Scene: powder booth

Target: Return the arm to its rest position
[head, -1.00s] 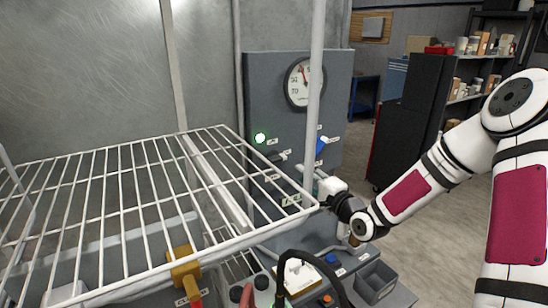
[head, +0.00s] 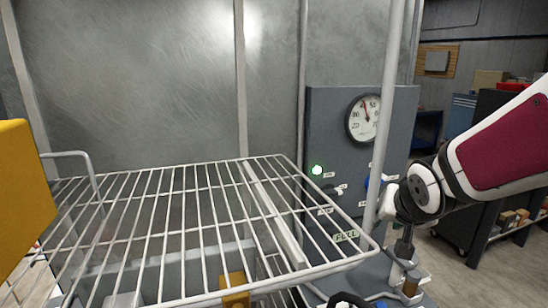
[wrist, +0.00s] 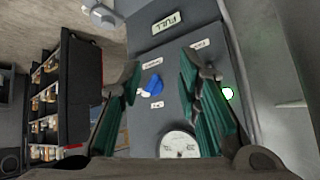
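My arm reaches in from the right in the head view, and my gripper (head: 406,245) hangs at its end, pointing down in front of the grey control panel (head: 330,120). In the wrist view the two green-padded fingers of my gripper (wrist: 165,90) stand wide apart with nothing between them. Beyond them I see the panel face with a blue knob (wrist: 152,86), a round gauge (wrist: 180,144) and a lit green lamp (wrist: 228,93). The fingers look apart from the panel. The fingertips are too small to read in the head view.
A white wire rack (head: 190,180) fills the left and middle, its corner close to my gripper. A thin upright post (head: 391,100) stands just left of my arm. A yellow block (head: 22,190) is at the left edge. Dark shelving (wrist: 85,90) stands beyond. Open floor (head: 450,262) lies at right.

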